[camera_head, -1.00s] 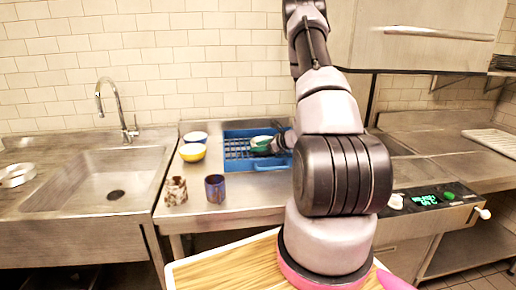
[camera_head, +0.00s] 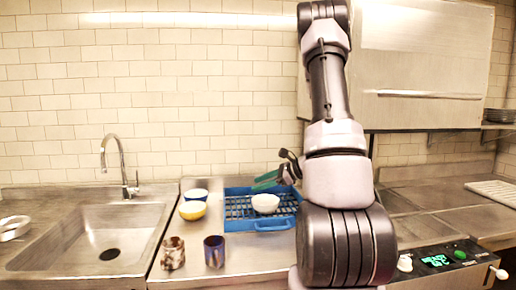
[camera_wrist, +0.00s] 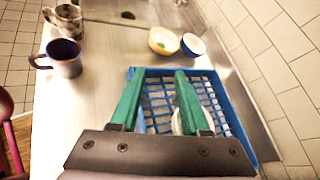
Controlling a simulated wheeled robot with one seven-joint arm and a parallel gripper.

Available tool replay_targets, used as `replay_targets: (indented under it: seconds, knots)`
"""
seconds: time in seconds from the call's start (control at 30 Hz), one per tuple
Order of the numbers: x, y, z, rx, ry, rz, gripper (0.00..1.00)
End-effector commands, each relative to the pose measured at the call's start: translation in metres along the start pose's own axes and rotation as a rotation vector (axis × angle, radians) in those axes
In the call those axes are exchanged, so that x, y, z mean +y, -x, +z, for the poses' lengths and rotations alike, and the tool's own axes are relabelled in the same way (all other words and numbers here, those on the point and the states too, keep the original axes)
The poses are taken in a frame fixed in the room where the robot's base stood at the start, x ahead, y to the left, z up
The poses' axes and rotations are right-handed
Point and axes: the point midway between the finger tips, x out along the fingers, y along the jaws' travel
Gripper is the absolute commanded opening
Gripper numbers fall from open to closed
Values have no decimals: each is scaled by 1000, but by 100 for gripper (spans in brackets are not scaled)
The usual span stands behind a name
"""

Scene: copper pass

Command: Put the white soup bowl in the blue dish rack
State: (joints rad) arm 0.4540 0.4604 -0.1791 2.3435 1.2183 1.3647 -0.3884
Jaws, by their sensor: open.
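The white soup bowl (camera_head: 265,204) sits upright inside the blue dish rack (camera_head: 272,225), towards its right side. My gripper (camera_head: 267,182) has green fingers and is above and behind the bowl in the head view, apart from it. In the wrist view my gripper (camera_wrist: 158,73) is open, with nothing between its fingers and the rack's grid below. There the bowl (camera_wrist: 177,124) shows only as a white sliver beside the right finger, which hides most of it.
A yellow bowl (camera_head: 192,210) and a blue-and-white bowl (camera_head: 196,194) stand left of the rack. A speckled mug (camera_head: 173,253) and a dark blue mug (camera_head: 214,251) stand on the counter in front. A sink (camera_head: 95,235) lies left; a wall cabinet (camera_head: 425,65) hangs at upper right.

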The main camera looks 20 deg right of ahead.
Motion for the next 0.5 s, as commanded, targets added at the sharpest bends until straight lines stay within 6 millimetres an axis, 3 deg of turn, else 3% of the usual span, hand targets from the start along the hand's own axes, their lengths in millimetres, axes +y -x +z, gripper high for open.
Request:
replay_targets:
  seconds: [0.03, 0.2, 0.3, 0.5]
  knots:
    - [10, 2, 34, -9, 94, 60, 46]
    - [59, 16, 113, 11, 398, 263, 46]
    - [87, 31, 147, 45, 591, 359, 46]
    - [133, 71, 191, 158, 993, 490, 46]
